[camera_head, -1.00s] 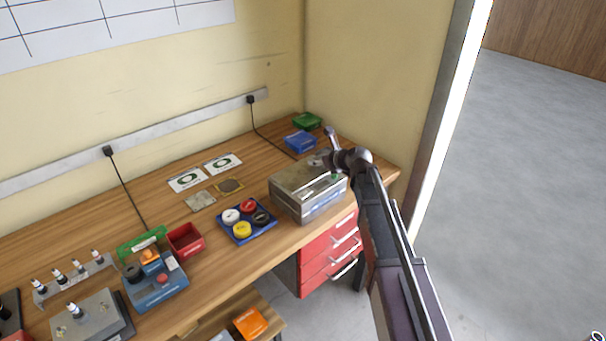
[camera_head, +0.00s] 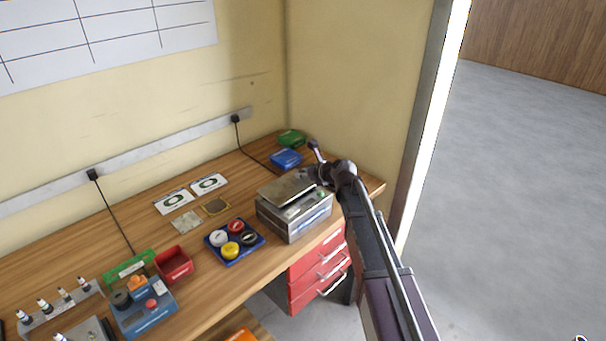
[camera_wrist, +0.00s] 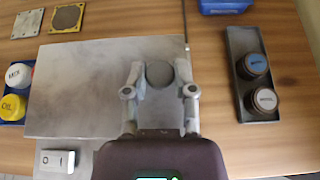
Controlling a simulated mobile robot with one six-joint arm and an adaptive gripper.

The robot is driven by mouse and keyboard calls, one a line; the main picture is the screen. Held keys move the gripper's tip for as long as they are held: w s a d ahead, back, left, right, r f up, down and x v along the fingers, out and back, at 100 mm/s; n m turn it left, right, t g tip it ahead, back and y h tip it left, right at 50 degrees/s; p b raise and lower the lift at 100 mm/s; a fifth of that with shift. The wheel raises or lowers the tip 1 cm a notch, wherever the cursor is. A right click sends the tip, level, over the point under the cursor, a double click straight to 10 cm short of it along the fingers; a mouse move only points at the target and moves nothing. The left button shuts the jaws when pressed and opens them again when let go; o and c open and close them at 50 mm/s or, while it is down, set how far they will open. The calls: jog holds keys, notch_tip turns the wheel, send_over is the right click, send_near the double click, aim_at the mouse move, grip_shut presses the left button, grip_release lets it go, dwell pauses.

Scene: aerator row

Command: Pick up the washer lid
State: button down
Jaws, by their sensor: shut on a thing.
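The washer (camera_head: 296,222) is a grey metal box at the right end of the bench in the head view. Its flat metal lid (camera_head: 284,187) is raised and tilted above it, with a gap showing at the front. My gripper (camera_head: 322,174) is at the lid's right side. In the wrist view the lid (camera_wrist: 75,90) is a wide grey plate under my gripper (camera_wrist: 160,76). The fingers are shut on the lid's round dark knob (camera_wrist: 159,73). The inside of the washer is mostly hidden.
A blue tray (camera_head: 213,248) with several round caps is left of the washer. A blue bin (camera_head: 286,157) and green bin (camera_head: 291,137) stand behind. The wall is close behind.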

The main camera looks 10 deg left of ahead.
notch_tip(320, 180, up, 2)
jog(key=shift+r+p, duration=0.1)
jog(key=shift+p, duration=0.6)
jog(key=s+d, duration=0.2)
jog(key=s, duration=0.5)
jog(key=s+d, duration=0.3)
jog(key=s, duration=0.5)
jog(key=shift+r+p, duration=0.4)
jog(key=shift+p, duration=0.05)
jog(key=shift+s, duration=0.15)
